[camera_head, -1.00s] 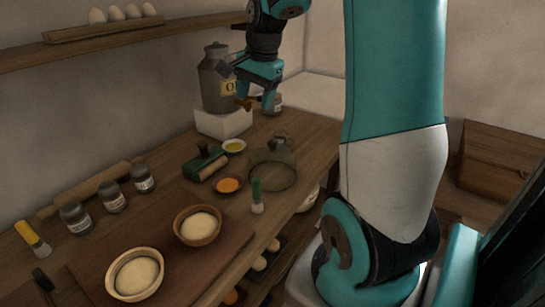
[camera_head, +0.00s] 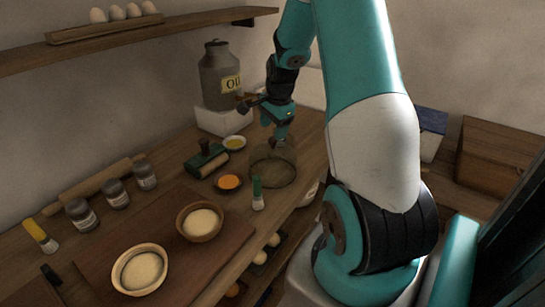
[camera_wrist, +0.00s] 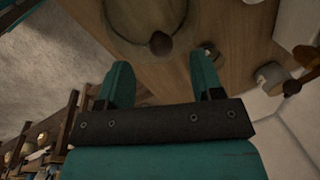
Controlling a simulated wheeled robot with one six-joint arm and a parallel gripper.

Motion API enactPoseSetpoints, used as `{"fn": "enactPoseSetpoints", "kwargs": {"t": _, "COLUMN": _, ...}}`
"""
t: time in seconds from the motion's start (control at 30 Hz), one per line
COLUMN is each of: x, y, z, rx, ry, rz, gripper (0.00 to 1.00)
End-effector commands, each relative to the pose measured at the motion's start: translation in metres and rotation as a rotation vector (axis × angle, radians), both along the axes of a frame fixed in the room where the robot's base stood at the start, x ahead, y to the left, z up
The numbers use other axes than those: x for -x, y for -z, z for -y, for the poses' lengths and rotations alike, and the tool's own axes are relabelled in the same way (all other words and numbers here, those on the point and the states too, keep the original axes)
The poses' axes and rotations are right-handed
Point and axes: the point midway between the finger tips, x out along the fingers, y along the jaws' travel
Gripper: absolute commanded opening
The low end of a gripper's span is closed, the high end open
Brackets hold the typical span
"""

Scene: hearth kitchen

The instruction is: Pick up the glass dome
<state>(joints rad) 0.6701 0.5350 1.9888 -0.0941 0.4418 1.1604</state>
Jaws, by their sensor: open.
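The glass dome (camera_head: 270,170) stands on the wooden counter near its right edge, clear with a knob on top. My gripper (camera_head: 283,132) is open and above the dome, partly hiding its top in the head view. In the wrist view the dome's dark round knob (camera_wrist: 160,43) shows ahead of the fingertips, roughly in line with the gap between them. The two teal fingers of my gripper (camera_wrist: 162,78) are apart with nothing between them. I cannot tell from the frames exactly how far the fingertips are from the knob.
A grey oil can (camera_head: 220,75) stands behind on a white block (camera_head: 222,121). A shelf (camera_head: 130,38) hangs above left.

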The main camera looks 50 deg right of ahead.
Motion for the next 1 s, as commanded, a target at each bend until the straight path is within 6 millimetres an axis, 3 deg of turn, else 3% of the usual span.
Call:
{"fn": "enactPoseSetpoints", "kwargs": {"t": 0.3, "x": -0.006, "y": 0.041, "z": 0.006, "rx": -0.001, "ry": -0.001, "rz": -0.003, "gripper": 0.61}}
{"fn": "enactPoseSetpoints", "kwargs": {"t": 0.57, "x": -0.007, "y": 0.045, "z": 0.006, "rx": 0.000, "ry": -0.001, "rz": -0.001, "gripper": 0.61}}
{"fn": "enactPoseSetpoints", "kwargs": {"t": 0.83, "x": -0.007, "y": 0.044, "z": 0.006, "rx": 0.000, "ry": -0.001, "rz": -0.001, "gripper": 0.01}}
{"fn": "enactPoseSetpoints", "kwargs": {"t": 1.0, "x": -0.007, "y": 0.044, "z": 0.006, "rx": 0.001, "ry": -0.001, "rz": 0.000, "gripper": 0.00}}
